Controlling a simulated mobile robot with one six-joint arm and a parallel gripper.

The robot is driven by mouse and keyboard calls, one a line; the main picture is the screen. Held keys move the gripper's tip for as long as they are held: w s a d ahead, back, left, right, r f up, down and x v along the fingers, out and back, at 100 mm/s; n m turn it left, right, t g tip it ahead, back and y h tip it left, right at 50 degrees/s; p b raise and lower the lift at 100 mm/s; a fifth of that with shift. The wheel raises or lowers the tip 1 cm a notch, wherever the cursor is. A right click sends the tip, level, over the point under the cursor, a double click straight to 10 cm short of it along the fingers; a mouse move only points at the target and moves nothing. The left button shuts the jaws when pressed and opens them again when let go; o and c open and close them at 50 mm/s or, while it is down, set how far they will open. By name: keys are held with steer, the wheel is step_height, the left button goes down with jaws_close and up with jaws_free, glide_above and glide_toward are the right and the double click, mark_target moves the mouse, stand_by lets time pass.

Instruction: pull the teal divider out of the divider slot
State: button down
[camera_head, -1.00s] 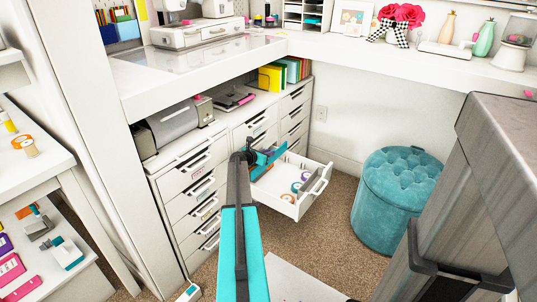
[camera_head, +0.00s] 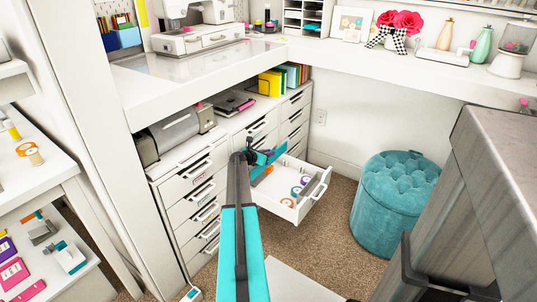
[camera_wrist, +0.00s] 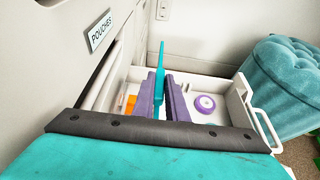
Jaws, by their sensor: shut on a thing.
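The teal divider (camera_wrist: 159,68) is a thin upright plate, seen nearly edge-on in the wrist view. My gripper (camera_wrist: 163,92) has its two purple fingers shut on it, one on each side. The divider's top stands above the rim of the open white drawer (camera_wrist: 213,73). The fingers hide its lower part, so I cannot tell whether it is still in the slot; the divider slot itself is not visible. In the head view my gripper (camera_head: 256,164) is over the drawer's left, inner end, with teal showing there.
Rolls of tape (camera_head: 303,183) lie in the drawer; one purple roll (camera_wrist: 205,104) is right of my fingers. An orange item (camera_wrist: 130,103) is left of them. A teal tufted stool (camera_head: 393,200) stands right of the drawer. The white worktop (camera_head: 190,80) overhangs the drawer cabinets.

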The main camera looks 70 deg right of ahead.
steer(key=shift+r, duration=0.1)
steer(key=shift+r+p, duration=1.4)
steer(key=shift+p, duration=0.05)
steer(key=shift+r+p, duration=1.4)
steer(key=shift+r, duration=0.1)
